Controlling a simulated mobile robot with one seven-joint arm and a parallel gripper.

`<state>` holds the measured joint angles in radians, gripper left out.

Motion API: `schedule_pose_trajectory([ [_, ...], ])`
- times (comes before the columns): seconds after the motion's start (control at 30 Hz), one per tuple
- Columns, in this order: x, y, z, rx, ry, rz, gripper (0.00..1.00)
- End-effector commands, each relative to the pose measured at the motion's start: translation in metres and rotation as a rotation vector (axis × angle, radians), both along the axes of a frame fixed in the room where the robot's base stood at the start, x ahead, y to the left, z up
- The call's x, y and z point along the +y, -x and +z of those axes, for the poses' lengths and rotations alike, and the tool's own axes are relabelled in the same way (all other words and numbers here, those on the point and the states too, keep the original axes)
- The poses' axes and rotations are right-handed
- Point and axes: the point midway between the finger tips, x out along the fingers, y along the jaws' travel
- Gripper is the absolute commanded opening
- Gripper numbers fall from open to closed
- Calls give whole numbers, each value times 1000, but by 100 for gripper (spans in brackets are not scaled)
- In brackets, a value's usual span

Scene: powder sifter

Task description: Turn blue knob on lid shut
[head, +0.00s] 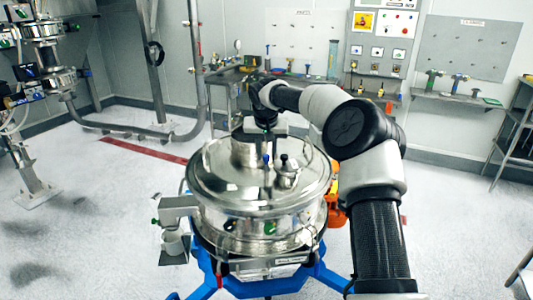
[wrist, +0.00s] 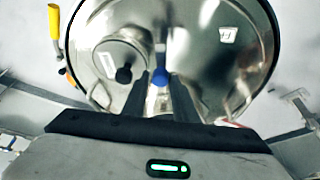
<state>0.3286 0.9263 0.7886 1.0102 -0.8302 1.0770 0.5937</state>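The round, shiny steel lid (head: 225,185) tops the sifter in the middle of the head view. The small blue knob (head: 266,159) stands on it near the centre, left of a black-topped fitting. In the wrist view the blue knob (wrist: 160,77) shows between the tips of my two dark fingers. My gripper (wrist: 159,84) points at the knob with its fingers apart; a gap shows between them. I cannot tell whether either finger touches the knob. In the head view my wrist reaches over the lid from its far side, and the fingertips are hard to make out.
The black-topped fitting (head: 286,172) sits close by the knob; in the wrist view a round steel port with a black knob (wrist: 124,75) lies left of my fingers. The sifter stands on a blue frame (head: 318,277). A yellow handle (wrist: 54,21) is beyond the lid's edge.

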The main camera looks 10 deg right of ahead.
Motion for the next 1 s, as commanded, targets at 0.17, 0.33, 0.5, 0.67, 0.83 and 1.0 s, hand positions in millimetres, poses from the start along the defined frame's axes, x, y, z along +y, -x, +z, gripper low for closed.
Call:
schedule_pose_trajectory([
  [0.17,0,0,0,0,0,0,0],
  [0.33,0,0,0,0,0,9,0],
  [0.5,-1,0,0,0,0,54,0],
  [0.67,-2,0,0,0,-1,144,0],
  [0.83,-3,0,0,0,0,287,0],
  [1.0,-4,0,0,0,-1,446,0],
])
